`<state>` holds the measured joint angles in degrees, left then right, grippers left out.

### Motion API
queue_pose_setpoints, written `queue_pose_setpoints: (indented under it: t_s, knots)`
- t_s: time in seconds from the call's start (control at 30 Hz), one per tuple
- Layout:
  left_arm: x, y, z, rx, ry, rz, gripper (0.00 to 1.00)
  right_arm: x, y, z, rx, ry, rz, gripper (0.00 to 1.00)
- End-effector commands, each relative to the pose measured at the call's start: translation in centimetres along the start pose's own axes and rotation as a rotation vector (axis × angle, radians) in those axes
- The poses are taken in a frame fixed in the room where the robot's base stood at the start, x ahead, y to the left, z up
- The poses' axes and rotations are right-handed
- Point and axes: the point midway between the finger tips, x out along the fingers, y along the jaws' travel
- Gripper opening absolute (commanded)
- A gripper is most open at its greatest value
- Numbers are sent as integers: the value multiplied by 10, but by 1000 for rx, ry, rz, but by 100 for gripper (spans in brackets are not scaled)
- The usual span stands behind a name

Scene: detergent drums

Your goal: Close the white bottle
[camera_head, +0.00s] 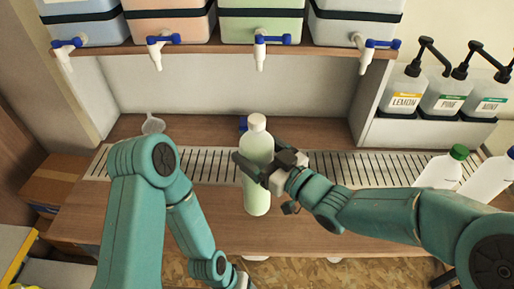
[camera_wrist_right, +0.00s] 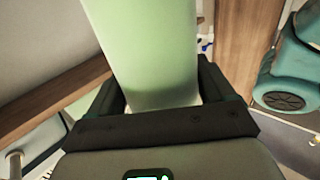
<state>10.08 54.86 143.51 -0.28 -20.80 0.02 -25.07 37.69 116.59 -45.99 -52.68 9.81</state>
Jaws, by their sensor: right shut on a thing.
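Two white bottles stand at the right, one with a green cap (camera_head: 459,152).
A slatted metal drain strip (camera_head: 205,165) crosses the wooden counter (camera_head: 110,215). Detergent drums with blue-handled taps (camera_head: 259,50) sit on the shelf above. A clear funnel-like item (camera_head: 153,125) lies back left. Pump bottles (camera_head: 447,95) stand right. A small blue object (camera_head: 243,123) shows behind the bottle.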

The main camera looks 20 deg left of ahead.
Motion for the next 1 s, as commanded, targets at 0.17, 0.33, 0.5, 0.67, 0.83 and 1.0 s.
queue_pose_setpoints:
  t_s: [0.17,0.33,0.5,0.67,0.83,1.0]
  knots:
    - [1,0,0,0,0,0,64,0,0,20,1,3,0,0]
    - [2,-1,0,0,0,0,64,0,0,38,-1,5,1,0]
    - [2,-1,0,0,0,0,64,0,0,38,-3,7,1,0]
    - [4,-2,0,0,0,0,64,0,0,39,-3,6,1,0]
    - [5,-2,0,0,0,0,64,0,0,43,1,-2,0,100]
    - [4,-2,0,0,0,0,64,0,0,42,1,-2,0,100]
